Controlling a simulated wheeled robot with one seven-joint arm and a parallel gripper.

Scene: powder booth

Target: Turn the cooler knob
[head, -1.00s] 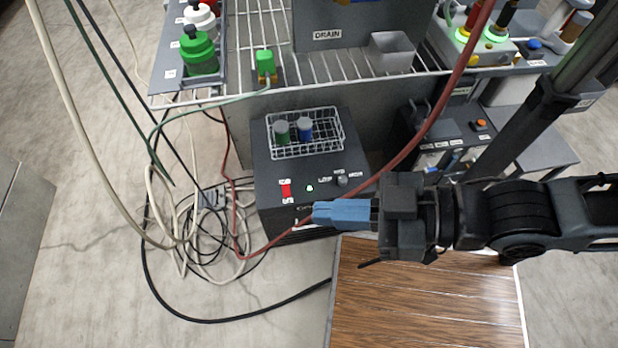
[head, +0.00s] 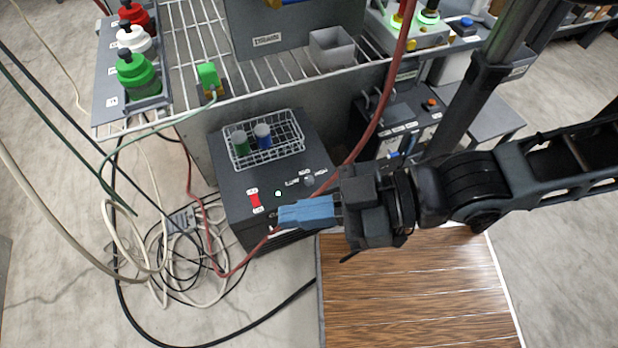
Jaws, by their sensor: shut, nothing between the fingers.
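The cooler (head: 231,187) is a dark grey box on the floor under the wire rack. Its small grey knob (head: 309,181) sits on the top near the front edge, among small white labels. A red switch (head: 255,199) and a small green-white light (head: 278,194) are left of the knob. My gripper (head: 282,216) has blue fingers, is shut and empty, and points left. In the picture its fingers lie below the knob, over the cooler's front edge, and cover part of the front. I cannot tell their height above the cooler.
A white wire basket (head: 291,147) with a green and a blue vial stands on the cooler. A red hose (head: 362,134) hangs across the cooler's right side, close to my gripper. Cables (head: 180,262) coil on the floor at left. A wood-look platform (head: 410,295) lies below my arm.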

